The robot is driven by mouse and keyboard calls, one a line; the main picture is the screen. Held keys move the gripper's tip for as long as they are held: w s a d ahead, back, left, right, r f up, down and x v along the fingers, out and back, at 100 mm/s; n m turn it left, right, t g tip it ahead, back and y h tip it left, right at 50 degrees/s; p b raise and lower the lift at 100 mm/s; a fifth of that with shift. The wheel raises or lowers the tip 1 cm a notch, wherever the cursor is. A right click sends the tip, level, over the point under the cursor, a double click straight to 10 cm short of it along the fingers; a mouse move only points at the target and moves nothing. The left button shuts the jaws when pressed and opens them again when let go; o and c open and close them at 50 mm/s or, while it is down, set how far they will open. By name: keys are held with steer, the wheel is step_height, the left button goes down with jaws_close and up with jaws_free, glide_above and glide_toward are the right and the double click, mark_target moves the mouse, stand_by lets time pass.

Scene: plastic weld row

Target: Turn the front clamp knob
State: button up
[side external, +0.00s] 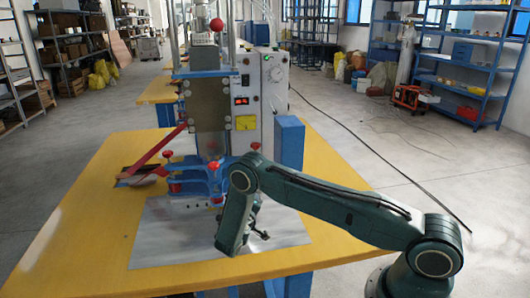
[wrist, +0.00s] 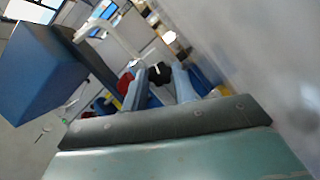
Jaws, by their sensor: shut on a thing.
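The welding machine (side external: 211,102) stands on the yellow table, with red-knobbed clamps on its blue lower frame (side external: 190,178). One red knob (side external: 213,166) shows in front of the metal column and another (side external: 167,153) at the left. A small red part (side external: 217,200) shows low beside my forearm. In the wrist view, my gripper (wrist: 161,76) is shut on a dark part between its fingers, which I take to be the front clamp knob (wrist: 159,90). A red knob (wrist: 125,82) shows just left of the fingers.
The yellow table (side external: 95,215) has clear room at the left and front. A grey metal plate (side external: 160,245) lies under the machine and my wrist. A grey control box (side external: 262,90) and a blue block (side external: 290,140) stand close behind my arm. A red lever (side external: 155,150) sticks out left.

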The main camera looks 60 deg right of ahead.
steer(key=n+h, duration=0.1)
steer(key=n, duration=0.2)
steer(key=shift+f+h, duration=0.15)
steer(key=shift+h, duration=0.15)
steer(key=shift+n, duration=0.3)
steer(key=o, duration=1)
steer(key=shift+c, duration=0.2)
